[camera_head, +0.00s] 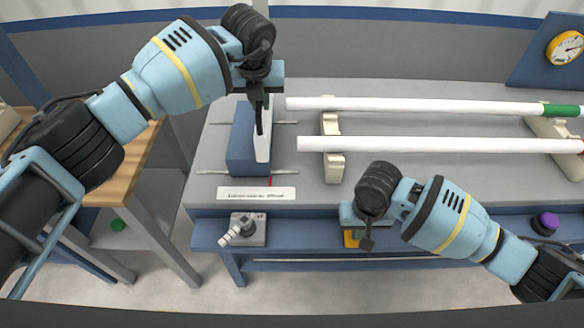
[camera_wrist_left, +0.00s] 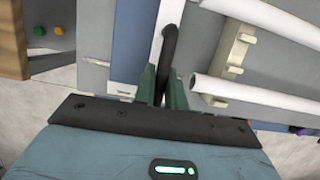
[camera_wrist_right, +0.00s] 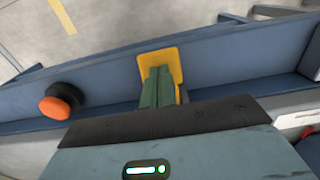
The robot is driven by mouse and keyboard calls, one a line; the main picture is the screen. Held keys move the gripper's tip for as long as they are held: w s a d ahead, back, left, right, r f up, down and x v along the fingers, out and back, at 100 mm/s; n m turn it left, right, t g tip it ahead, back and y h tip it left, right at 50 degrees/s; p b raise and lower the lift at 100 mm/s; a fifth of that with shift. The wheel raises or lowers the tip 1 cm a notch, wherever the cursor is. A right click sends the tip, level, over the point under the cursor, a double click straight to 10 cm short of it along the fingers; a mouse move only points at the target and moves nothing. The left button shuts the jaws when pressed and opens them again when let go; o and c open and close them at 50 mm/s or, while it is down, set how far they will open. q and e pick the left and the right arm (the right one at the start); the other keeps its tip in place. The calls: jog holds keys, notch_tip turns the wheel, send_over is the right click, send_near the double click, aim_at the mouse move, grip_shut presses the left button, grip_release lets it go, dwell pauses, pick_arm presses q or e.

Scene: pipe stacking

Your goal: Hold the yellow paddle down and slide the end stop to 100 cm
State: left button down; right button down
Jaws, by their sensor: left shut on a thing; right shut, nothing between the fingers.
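The end stop (camera_head: 243,145) is a blue block with a white face and a black handle, on the left of the grey bench top. My left gripper (camera_head: 262,98) is shut on the black handle (camera_wrist_left: 170,45), which shows between its green fingers in the left wrist view. A white scale strip (camera_head: 257,193) lies in front of the block, with a red pointer above its right part; its numbers are too small to read. The yellow paddle (camera_wrist_right: 163,66) is on the blue front rail. My right gripper (camera_wrist_right: 158,88) is shut and empty, its fingertips over the paddle and seemingly touching it.
Two white pipes (camera_head: 420,105) lie across cream supports (camera_head: 332,160) right of the end stop, their left ends apart from it. A grey lever box (camera_head: 248,229) and a purple button (camera_head: 546,222) are on the front rail. A wooden table (camera_head: 125,160) stands at left.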

pick_arm(q)
jog(key=shift+d+f, duration=0.2)
jog(key=shift+d, duration=0.5)
pick_arm(e)
jog(key=shift+s+f, duration=0.25)
jog(key=shift+f, duration=0.15)
pick_arm(q)
jog(key=shift+a, duration=0.1)
pick_arm(e)
jog(key=shift+w+r, duration=0.2)
jog(key=shift+r, duration=2.05)
pick_arm(q)
jog(key=c, duration=1.2)
grip_release()
jog(key=shift+w+r, duration=0.1)
pick_arm(e)
jog(key=shift+w, duration=0.1)
pick_arm(q)
jog(key=shift+o, duration=0.2)
jog(key=v, duration=0.7)
pick_arm(e)
jog(key=shift+r, duration=0.1)
